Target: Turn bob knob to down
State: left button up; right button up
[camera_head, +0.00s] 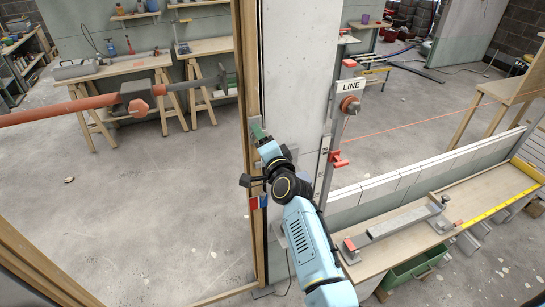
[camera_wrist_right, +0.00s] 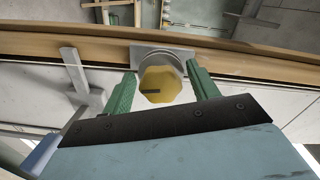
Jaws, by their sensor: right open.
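In the right wrist view a yellow, many-sided knob (camera_wrist_right: 160,85) sits on a grey round-edged mount (camera_wrist_right: 163,55) on a wooden post. A short dark green mark on its face points left in that view. No label on it can be read. My right gripper (camera_wrist_right: 161,72) is open, with one green finger on each side of the knob; a gap shows beside the right finger, and contact at the left one is unclear. In the head view my right gripper (camera_head: 258,132) is at the wooden door post (camera_head: 248,90) and hides the knob. My left gripper is not in view.
Right of the post stand a pale wall end (camera_head: 300,60) and a metal strip with a LINE label (camera_head: 349,86), a red knob (camera_head: 350,105) and a red lever (camera_head: 339,160). A red bar with a clamp (camera_head: 128,105) spans the left. A low bench (camera_head: 440,200) lies at right.

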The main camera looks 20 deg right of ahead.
jog(key=s, duration=1.2)
jog(key=shift+s+d+r+b, duration=0.15)
jog(key=shift+r+b, duration=0.05)
jog(key=shift+b, duration=0.2)
jog(key=shift+f, duration=0.1)
